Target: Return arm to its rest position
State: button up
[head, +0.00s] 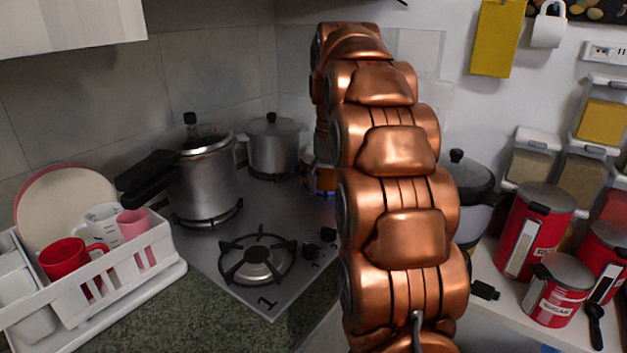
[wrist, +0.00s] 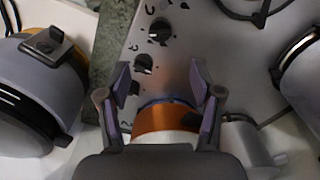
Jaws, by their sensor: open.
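My copper-coloured arm (head: 400,190) rises in the middle of the head view, bent in several thick links. My gripper (wrist: 160,78) shows in the wrist view with its two dark fingers spread apart. It is above the front edge of the stove (wrist: 185,45), near the knobs. An orange band with a white part below it shows between the finger bases; I cannot tell what it belongs to. In the head view the arm hides most of the gripper end.
The stove (head: 205,265) carries a pressure cooker (head: 205,180) and a steel pot (head: 273,148). A dish rack (head: 130,270) stands at left. At right are a rice cooker (head: 470,190), red canisters (head: 533,230) and wall-side spice dispensers (head: 530,160). A yellow board (head: 497,38) hangs above.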

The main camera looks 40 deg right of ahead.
jog(key=shift+a, duration=0.1)
jog(key=s+a+n+p, duration=0.4)
jog(key=s+a, duration=0.7)
jog(key=a, duration=0.4)
jog(key=s+a+f+n+g+p, duration=0.1)
jog(key=s+a+f+n+p, duration=0.1)
jog(key=s, duration=0.7)
jog(key=s+a+f+n+p, duration=0.1)
jog(key=s+a+f, duration=0.3)
jog(key=s, duration=0.5)
jog(key=shift+s+a+f+n+g+p, duration=0.4)
jog(key=shift+a+n, duration=0.3)
jog(key=shift+a, duration=0.45)
